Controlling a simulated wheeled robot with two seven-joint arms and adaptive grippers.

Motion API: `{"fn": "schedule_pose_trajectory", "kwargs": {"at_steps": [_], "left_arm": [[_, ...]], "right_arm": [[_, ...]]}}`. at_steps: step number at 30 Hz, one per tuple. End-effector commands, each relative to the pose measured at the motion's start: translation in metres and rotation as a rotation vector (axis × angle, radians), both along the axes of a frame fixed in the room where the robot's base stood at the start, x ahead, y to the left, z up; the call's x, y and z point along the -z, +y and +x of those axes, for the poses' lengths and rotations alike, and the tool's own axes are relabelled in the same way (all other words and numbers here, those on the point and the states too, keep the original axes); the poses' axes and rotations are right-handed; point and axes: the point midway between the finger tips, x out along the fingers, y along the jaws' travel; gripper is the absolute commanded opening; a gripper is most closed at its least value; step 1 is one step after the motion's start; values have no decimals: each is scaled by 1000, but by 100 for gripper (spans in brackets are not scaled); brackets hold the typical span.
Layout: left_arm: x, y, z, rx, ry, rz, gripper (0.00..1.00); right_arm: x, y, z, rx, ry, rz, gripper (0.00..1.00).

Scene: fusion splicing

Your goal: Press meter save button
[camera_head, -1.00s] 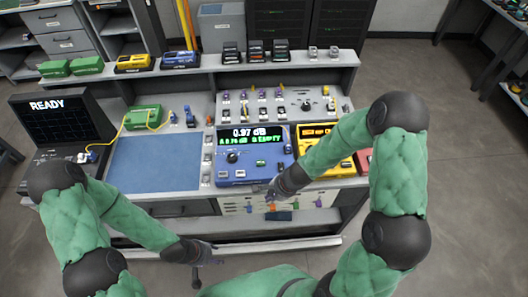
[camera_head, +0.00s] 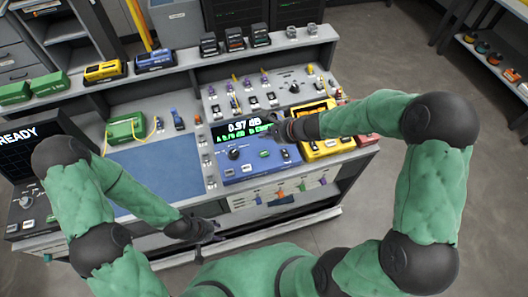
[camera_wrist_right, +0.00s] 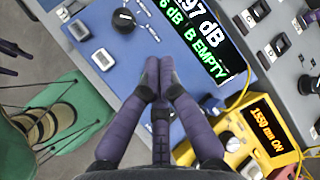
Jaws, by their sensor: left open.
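The blue meter (camera_head: 262,165) on the bench has a lit screen (camera_head: 240,129) reading 0.97 dB, with a green line that reads "B EMPTY" in the right wrist view (camera_wrist_right: 205,62). I cannot read which is save. My right gripper (camera_head: 277,125) is over the meter, fingertips (camera_wrist_right: 159,66) together and empty, hiding part of the panel. I cannot tell whether it touches. My left gripper (camera_head: 214,231) is open, low before the bench.
A yellow device (camera_head: 325,146) stands right of the meter, its orange screen reading "1550 nm ON" (camera_wrist_right: 265,124). A blue mat (camera_head: 155,172) lies left of it. A green box (camera_head: 126,127) with a yellow cable and a black READY monitor (camera_head: 30,150) stand further left. A shelf runs behind.

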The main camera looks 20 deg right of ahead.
Motion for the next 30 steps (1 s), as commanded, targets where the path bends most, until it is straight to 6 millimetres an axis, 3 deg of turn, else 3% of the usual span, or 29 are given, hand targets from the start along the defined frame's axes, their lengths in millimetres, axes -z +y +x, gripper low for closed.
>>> {"fn": "schedule_pose_trajectory", "kwargs": {"at_steps": [8, 24, 30], "left_arm": [[8, 0, 0, 0, 0, 0, 50], [61, 0, 0, 0, -1, 0, 50], [75, 0, 0, 0, -1, 0, 50]], "right_arm": [[11, 0, 0, -1, 2, 0, 0], [74, 0, 0, -1, -1, -2, 0], [87, 0, 0, -1, 1, -1, 0]]}}
